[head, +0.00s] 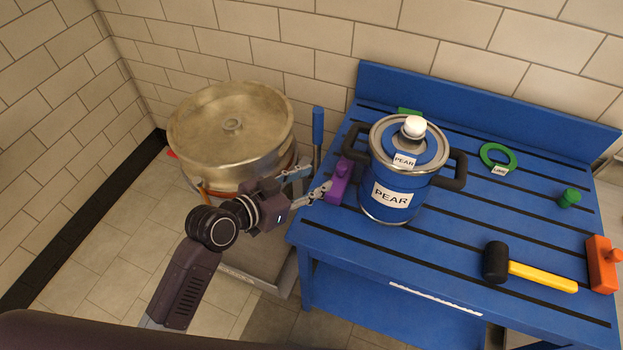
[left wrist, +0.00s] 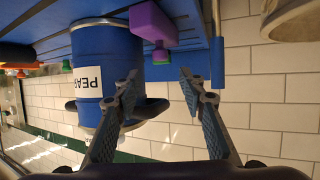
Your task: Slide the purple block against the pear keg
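The purple block (head: 339,184), with a knob on top, stands on the blue bench near its left end. The blue pear keg (head: 378,204), labelled PEAR, stands just right of it, with a narrow gap seeming to show between them. In the left wrist view, which is upside down, the purple block (left wrist: 150,22) partly overlaps the keg (left wrist: 97,50). My left gripper (head: 318,181) is at the block's left side, its fingers spread; whether it touches the block is unclear. The left wrist view shows the fingers (left wrist: 158,78) open with nothing between them. My right gripper is not in view.
A large metal vessel (head: 232,135) stands left of the bench (head: 450,245). A blue post (head: 318,130) rises at the bench's left end. A green ring (head: 483,155), green peg (head: 569,198), black-headed mallet (head: 497,262) and orange block (head: 601,265) lie right of the keg.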

